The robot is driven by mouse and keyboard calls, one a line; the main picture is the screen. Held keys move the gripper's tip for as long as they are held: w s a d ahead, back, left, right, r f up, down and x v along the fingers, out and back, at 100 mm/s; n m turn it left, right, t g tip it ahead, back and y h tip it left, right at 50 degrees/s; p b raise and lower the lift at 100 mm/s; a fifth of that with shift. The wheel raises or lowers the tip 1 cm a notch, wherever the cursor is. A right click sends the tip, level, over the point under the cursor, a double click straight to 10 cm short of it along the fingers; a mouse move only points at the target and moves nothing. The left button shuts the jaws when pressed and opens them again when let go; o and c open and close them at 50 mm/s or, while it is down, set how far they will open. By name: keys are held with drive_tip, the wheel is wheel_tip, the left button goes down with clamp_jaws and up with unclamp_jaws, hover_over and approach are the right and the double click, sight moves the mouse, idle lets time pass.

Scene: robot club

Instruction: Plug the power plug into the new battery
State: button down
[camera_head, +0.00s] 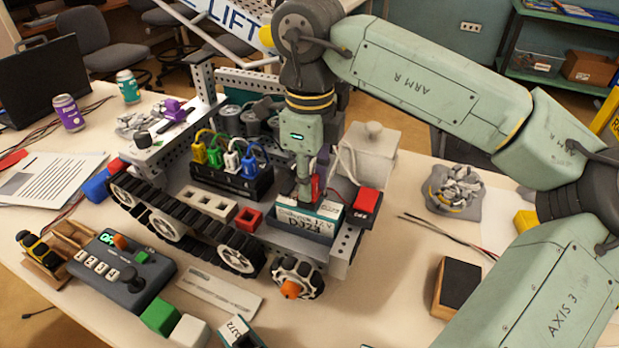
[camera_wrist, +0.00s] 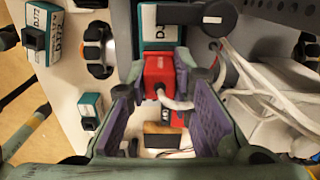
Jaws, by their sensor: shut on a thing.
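My gripper (camera_head: 305,192) points down over the rover's back end. In the wrist view its purple-padded fingers (camera_wrist: 160,82) are closed around a red power plug (camera_wrist: 157,72) with a white cable. The plug shows partly behind the gripper in the head view (camera_head: 316,187). A battery with a white and teal label (camera_head: 303,222) lies in the rover just below the plug; it also shows in the wrist view (camera_wrist: 158,38). The plug looks in line with the battery's end, but I cannot tell whether it is seated. Another battery, marked DJ72 (camera_head: 238,332), lies on the table.
A red block with a dark label (camera_head: 367,202) stands right of the battery. Colored plugs (camera_head: 228,158) stand in a black strip on the rover. A control box (camera_head: 120,268), green block (camera_head: 160,316) and white block (camera_head: 190,331) stand in front. The table right of the rover is partly clear.

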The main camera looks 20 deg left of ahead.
drive_tip(key=shift+f, duration=0.1)
idle(0.3)
drive_tip(key=c, duration=1.3)
unclamp_jaws()
drive_tip(key=shift+c, duration=0.2)
drive_tip(key=shift+r+p, duration=1.95)
drive_tip(key=shift+r, duration=1.15)
drive_tip(key=shift+f, duration=0.1)
